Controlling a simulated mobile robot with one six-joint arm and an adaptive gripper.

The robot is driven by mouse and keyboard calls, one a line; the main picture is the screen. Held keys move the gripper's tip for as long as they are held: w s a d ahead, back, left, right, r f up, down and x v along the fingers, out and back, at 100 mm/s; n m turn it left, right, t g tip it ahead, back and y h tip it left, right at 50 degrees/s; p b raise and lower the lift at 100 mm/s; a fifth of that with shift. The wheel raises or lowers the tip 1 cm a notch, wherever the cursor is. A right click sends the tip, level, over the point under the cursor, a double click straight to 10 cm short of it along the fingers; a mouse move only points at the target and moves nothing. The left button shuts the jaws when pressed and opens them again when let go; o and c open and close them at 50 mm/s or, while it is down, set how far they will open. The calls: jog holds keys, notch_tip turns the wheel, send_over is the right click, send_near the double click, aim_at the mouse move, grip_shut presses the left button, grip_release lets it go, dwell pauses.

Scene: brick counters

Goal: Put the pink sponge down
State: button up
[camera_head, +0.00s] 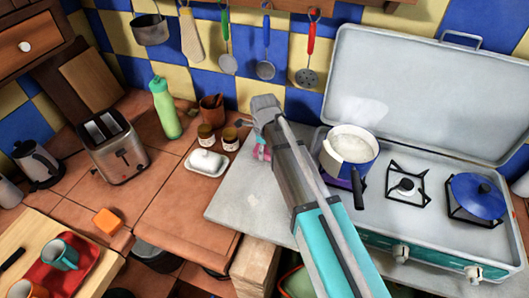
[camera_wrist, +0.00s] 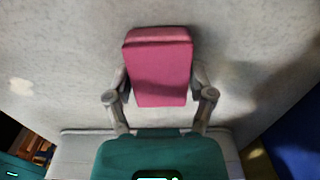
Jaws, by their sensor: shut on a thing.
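The pink sponge (camera_wrist: 160,72) is between the two fingers of my gripper (camera_wrist: 160,92) in the wrist view, with its broad face toward the camera. My gripper is shut on it from both sides. A pale grey countertop lies below and beyond the sponge; I cannot tell whether the two touch. In the head view only a small pink bit of the sponge (camera_head: 261,153) shows beside my arm, over the grey countertop (camera_head: 236,204) left of the stove. My arm hides most of the gripper there.
A pot (camera_head: 350,150) of pale contents stands on the stove (camera_head: 430,235), close right of my arm. A white butter dish (camera_head: 207,162), jars (camera_head: 230,138) and a green bottle (camera_head: 166,108) stand to the left. The grey countertop's front left is clear.

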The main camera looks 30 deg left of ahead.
jog(key=shift+f, duration=0.15)
jog(key=o, duration=1)
jog(key=shift+c, duration=0.2)
notch_tip(320, 180, up, 12)
jog(key=p, duration=1.2)
jog(key=shift+r, duration=0.2)
dwell(0.6)
notch_tip(320, 180, up, 9)
jog(key=p, duration=0.9)
jog(key=shift+r, duration=0.2)
jog(key=shift+r+p, duration=0.35)
jog(key=shift+p, duration=0.25)
